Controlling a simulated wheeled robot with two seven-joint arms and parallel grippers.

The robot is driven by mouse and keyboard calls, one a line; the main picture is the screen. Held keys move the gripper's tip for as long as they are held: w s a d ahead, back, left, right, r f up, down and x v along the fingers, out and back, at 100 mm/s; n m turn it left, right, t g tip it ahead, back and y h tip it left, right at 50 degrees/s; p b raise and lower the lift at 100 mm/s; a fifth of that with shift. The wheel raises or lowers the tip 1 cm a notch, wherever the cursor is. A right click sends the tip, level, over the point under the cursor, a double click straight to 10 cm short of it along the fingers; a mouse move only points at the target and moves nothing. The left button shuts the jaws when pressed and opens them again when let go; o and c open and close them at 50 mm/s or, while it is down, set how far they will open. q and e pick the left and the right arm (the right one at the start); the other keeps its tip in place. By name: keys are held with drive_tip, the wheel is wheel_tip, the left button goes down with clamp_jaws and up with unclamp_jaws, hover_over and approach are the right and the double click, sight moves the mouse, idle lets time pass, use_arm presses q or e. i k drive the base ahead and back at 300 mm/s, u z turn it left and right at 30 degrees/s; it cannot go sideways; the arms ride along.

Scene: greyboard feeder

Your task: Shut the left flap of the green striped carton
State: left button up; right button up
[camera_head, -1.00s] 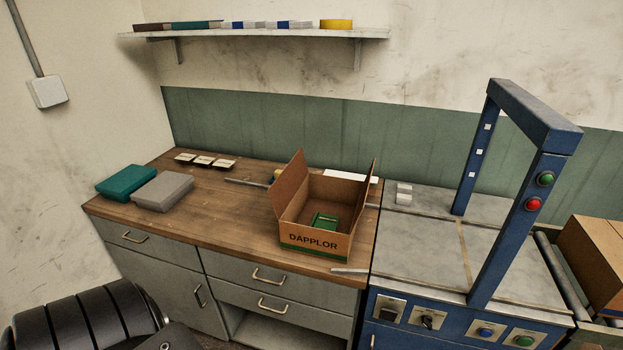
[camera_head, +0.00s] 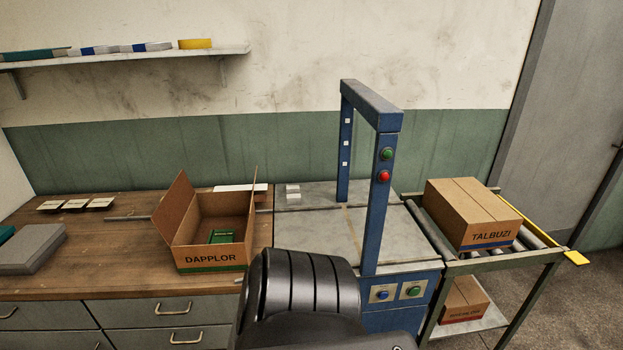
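The open carton (camera_head: 212,258) stands on the wooden worktop, with "DAPPLOR" on its front and a green stripe along the bottom edge. Its left flap (camera_head: 175,207) stands up and leans outward to the left. Its right flap (camera_head: 253,190) stands up nearly vertical. A small green item (camera_head: 221,236) lies inside. A black rounded part of my own arm shows at the bottom middle, in front of the strapping machine. Neither gripper's fingers are in view.
A blue strapping machine arch (camera_head: 375,180) stands right of the carton on a grey top. A closed blue-striped "TALBUZI" carton (camera_head: 472,212) sits on the roller conveyor at right. Grey sheets (camera_head: 30,250) lie at the left, and labels (camera_head: 76,204) behind.

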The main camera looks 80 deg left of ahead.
sight(169, 217)
drive_tip(key=z, duration=0.5)
drive_tip(key=k, duration=2.45)
drive_tip(key=u, duration=2.5)
drive_tip(key=k, duration=0.8)
drive_tip(key=z, duration=0.85)
drive_tip(key=i, duration=0.5)
drive_tip(key=z, duration=0.05)
